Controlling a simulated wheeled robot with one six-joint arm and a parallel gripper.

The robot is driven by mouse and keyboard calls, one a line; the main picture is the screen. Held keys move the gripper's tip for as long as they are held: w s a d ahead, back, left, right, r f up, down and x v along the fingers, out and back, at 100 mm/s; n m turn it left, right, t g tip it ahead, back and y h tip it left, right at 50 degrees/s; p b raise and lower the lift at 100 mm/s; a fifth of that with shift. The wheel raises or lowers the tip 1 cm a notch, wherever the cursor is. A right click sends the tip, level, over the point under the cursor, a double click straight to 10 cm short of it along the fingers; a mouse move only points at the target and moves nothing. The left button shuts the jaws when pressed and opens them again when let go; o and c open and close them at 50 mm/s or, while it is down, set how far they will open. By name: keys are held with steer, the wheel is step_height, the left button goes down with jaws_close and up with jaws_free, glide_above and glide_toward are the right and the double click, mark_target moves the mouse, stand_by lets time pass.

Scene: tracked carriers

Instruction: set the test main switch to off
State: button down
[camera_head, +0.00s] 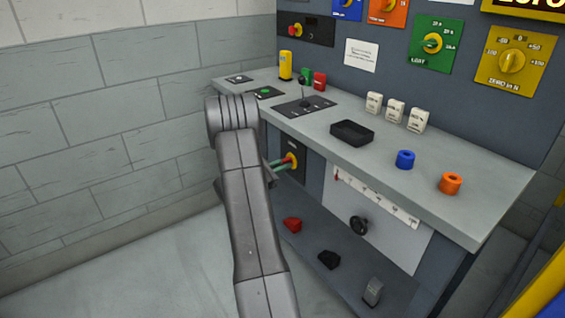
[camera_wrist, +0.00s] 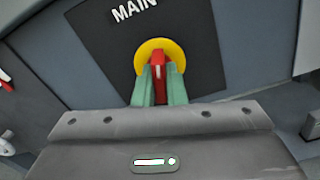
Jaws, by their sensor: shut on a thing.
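The test main switch is a red handle (camera_wrist: 158,62) on a round yellow disc (camera_wrist: 178,51). It sits on a black plate marked MAIN (camera_wrist: 205,35); the rest of the lettering is cut off. In the head view its yellow disc (camera_head: 293,160) shows on the bench front, below the worktop. My gripper (camera_wrist: 157,75) has green fingers, shut on the red handle, one on each side. In the head view the fingertips (camera_head: 287,162) reach the switch from the left. In the wrist view the handle points roughly up, towards the lettering. Any position marks are hidden or unreadable.
The grey worktop (camera_head: 480,200) overhangs the switch. A black tray (camera_head: 352,132), a blue ring (camera_head: 405,159) and an orange ring (camera_head: 450,183) lie on it. A lower shelf (camera_head: 310,240) holds several small objects. Another red-and-yellow switch (camera_head: 295,31) is on the back panel.

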steer(key=shift+n+p, duration=0.7)
steer(key=shift+n, duration=0.8)
steer(key=c, duration=1.5)
jaws_free()
steer(key=shift+s, duration=0.1)
steer(key=p+v, duration=0.1)
steer(key=v, duration=1.2)
steer(key=shift+s+a, duration=0.2)
steer(key=shift+a, duration=0.15)
steer(key=shift+d, duration=0.1)
